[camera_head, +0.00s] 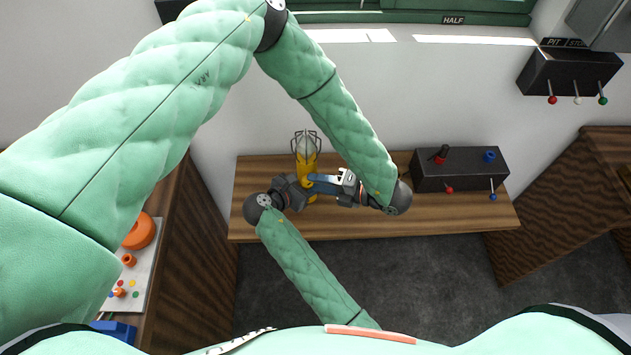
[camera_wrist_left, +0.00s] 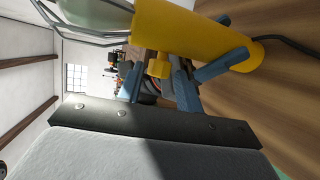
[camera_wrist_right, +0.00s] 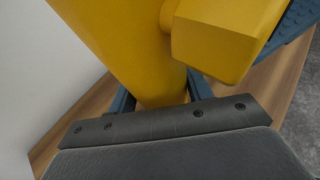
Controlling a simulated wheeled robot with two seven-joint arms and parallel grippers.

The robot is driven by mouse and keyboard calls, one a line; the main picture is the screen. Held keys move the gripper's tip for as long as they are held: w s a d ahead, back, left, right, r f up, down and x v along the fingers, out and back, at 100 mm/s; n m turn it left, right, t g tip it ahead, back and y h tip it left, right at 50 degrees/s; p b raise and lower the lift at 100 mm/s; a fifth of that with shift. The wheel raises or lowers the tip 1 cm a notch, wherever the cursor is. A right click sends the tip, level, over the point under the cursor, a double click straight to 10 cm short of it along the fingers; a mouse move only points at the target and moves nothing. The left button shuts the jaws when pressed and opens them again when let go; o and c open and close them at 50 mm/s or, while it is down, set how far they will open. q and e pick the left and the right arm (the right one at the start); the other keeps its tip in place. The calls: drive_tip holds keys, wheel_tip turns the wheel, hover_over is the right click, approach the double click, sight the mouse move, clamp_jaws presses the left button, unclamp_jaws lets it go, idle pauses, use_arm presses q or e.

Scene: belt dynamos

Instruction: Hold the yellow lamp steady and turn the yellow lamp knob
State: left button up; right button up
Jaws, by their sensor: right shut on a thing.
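The yellow lamp (camera_head: 306,166) stands over the wooden bench, its caged glass at the top. My right gripper (camera_head: 303,190) comes from the left side and is shut on the lamp body. In the right wrist view the body (camera_wrist_right: 135,55) sits between its fingers (camera_wrist_right: 160,95). My left gripper (camera_head: 318,180) reaches in from the right side. In the left wrist view its fingers (camera_wrist_left: 160,83) stand open on either side of the yellow lamp knob (camera_wrist_left: 158,66), with small gaps showing. The knob (camera_wrist_right: 215,42) also shows large in the right wrist view.
The wooden bench (camera_head: 440,220) has a black box (camera_head: 460,170) with red and blue controls at its right. Another black lever box (camera_head: 568,72) is on the wall. A panel with orange knobs (camera_head: 140,232) lies at left. A cable (camera_wrist_left: 288,43) leaves the lamp's base.

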use_arm(q)
drive_tip(key=v, duration=0.6)
wheel_tip(320, 180, up, 6)
drive_tip(key=s+d+n+g+h, duration=0.1)
drive_tip(key=s+h, duration=0.1)
drive_tip(key=h, duration=0.3)
drive_tip(key=x, duration=1.1)
drive_tip(key=shift+w+a, duration=0.3)
drive_tip(key=shift+w, duration=0.05)
drive_tip(key=shift+f, duration=0.1)
drive_tip(key=c, duration=0.7)
drive_tip(key=shift+y, duration=0.3)
